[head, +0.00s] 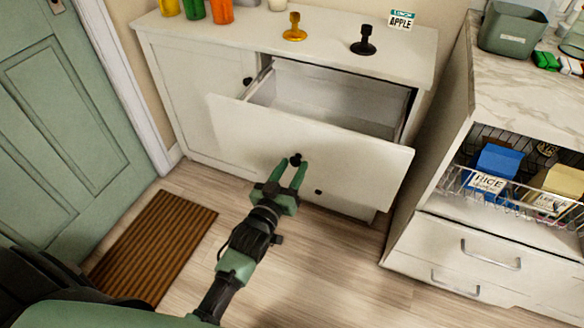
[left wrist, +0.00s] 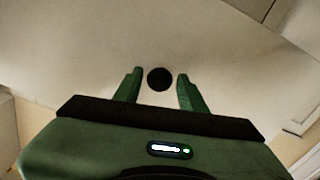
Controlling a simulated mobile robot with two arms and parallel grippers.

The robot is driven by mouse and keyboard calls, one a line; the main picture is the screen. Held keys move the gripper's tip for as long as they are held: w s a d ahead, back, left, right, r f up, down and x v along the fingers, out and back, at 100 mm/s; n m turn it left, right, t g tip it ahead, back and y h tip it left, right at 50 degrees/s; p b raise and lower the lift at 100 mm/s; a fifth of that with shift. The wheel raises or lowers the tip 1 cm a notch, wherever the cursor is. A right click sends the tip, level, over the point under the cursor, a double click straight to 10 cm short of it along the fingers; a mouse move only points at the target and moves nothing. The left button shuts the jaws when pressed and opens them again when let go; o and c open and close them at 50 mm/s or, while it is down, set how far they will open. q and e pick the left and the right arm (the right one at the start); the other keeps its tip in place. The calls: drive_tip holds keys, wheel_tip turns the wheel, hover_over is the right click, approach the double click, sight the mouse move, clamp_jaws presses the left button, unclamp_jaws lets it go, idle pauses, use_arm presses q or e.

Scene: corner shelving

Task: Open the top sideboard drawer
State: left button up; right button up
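The white sideboard (head: 190,95) stands against the wall. Its top drawer (head: 330,154) is pulled well out, and its pale, empty-looking inside shows. A round black knob (head: 296,159) is on the drawer front. My left gripper (head: 291,170) is at the drawer front with its fingers spread on either side of the knob. In the left wrist view the knob (left wrist: 160,79) sits between the two green fingertips (left wrist: 159,75), with gaps on both sides. My right gripper is not in view.
A lower knob (head: 318,192) shows below the first. Gold (head: 294,28) and black (head: 364,41) objects and an APPLE sign (head: 402,19) stand on the sideboard top. A counter (head: 530,100) with a wire basket is at right. A brown mat (head: 155,247) lies by the green door (head: 65,110).

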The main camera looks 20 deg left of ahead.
use_arm(q)
drive_tip(key=shift+o, duration=0.2)
drive_tip(key=shift+s, duration=0.3)
drive_tip(key=s, duration=0.7)
drive_tip(key=shift+a+p, duration=0.15)
drive_tip(key=shift+p, duration=0.25)
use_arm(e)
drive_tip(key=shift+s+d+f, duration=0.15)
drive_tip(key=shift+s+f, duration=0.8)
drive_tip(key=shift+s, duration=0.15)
use_arm(q)
drive_tip(key=shift+s, duration=0.1)
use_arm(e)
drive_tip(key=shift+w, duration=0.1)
